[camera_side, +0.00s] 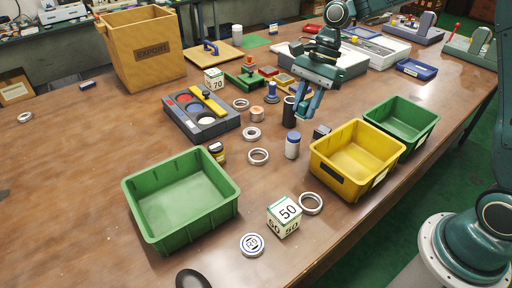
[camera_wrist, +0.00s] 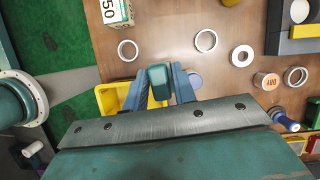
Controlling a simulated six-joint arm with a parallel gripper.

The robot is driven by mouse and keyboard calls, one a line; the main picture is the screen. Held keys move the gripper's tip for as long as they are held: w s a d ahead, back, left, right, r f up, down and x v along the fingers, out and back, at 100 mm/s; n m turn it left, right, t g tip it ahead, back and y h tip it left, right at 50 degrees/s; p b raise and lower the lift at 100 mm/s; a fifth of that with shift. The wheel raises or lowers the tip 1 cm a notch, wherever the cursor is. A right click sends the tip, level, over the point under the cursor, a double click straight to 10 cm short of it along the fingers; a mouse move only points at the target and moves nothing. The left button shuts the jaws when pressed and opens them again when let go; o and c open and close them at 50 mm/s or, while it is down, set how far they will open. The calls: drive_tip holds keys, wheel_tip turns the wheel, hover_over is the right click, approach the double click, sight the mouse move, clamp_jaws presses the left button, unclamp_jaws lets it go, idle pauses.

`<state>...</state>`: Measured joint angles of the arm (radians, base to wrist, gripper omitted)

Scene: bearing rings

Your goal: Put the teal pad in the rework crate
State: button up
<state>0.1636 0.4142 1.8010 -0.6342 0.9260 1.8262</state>
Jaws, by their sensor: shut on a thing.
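My gripper (camera_side: 308,108) is above the table, behind and left of the yellow crate (camera_side: 335,172). In the wrist view its two fingers (camera_wrist: 165,92) are closed on the teal pad (camera_wrist: 158,78), a small rounded block. In the side view I cannot separate the pad from the teal fingers. The yellow crate carries a dark label and looks empty; part of it shows in the wrist view (camera_wrist: 108,98). A green crate (camera_side: 428,122) stands behind it, and another green crate (camera_side: 160,232) is at the front left. I cannot read which is the rework crate.
Several rings lie around, one ring (camera_side: 258,157) by the jar. A cube marked 50 (camera_side: 284,217) stands in front.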

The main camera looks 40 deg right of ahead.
drive_tip(key=m, duration=0.1)
hover_over(348, 171)
drive_tip(key=shift+d+r, duration=0.2)
drive_tip(key=shift+d, duration=0.6)
drive_tip(key=shift+f, duration=0.1)
wheel_tip(348, 171, down, 16)
drive_tip(key=shift+f, duration=1.9)
drive_tip(key=shift+f, duration=0.1)
